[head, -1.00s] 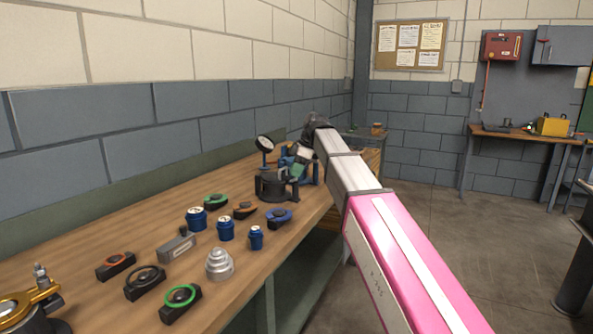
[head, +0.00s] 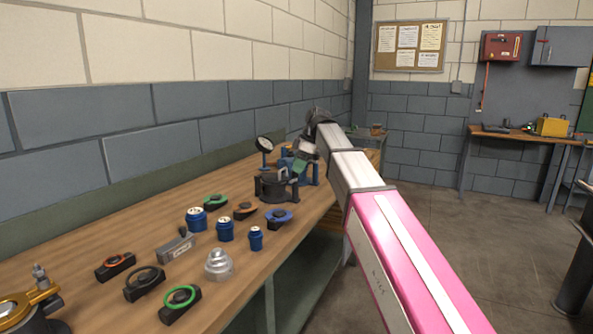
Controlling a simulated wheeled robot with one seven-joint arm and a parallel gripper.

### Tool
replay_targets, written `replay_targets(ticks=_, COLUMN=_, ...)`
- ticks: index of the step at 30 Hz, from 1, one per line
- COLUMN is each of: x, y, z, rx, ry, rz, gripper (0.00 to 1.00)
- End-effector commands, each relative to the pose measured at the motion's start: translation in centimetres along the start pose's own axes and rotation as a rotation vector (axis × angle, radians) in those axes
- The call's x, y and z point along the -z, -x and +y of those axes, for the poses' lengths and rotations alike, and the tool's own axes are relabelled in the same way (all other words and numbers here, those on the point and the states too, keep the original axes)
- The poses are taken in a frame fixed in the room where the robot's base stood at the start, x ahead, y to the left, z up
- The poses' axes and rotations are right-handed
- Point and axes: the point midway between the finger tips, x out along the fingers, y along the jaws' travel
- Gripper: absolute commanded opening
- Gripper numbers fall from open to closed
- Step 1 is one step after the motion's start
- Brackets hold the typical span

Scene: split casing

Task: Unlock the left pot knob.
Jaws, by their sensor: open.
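My pink and white arm reaches over the far right part of the bench. Another round dark device with a gold clamp (head: 32,301) is at the near left, cut by the picture edge.
A dial gauge (head: 265,146) and a blue device (head: 311,172) stand by the casing. Several blue cans (head: 226,229), ringed black parts (head: 180,303) and a stepped silver piece (head: 219,265) lie on the wooden bench (head: 95,237). The wall borders the bench at left; open floor is at right.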

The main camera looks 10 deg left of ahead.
Motion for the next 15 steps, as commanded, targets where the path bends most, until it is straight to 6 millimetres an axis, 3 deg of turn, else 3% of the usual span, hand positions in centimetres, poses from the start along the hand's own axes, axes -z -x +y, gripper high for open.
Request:
replay_targets(ticks=6, x=0.0, y=4.5, z=0.1, rx=-0.002, ry=0.000, rz=0.000, gripper=0.57)
replay_targets(ticks=15, x=0.0, y=8.1, z=0.1, rx=-0.001, ry=0.000, rz=0.000, gripper=0.57)
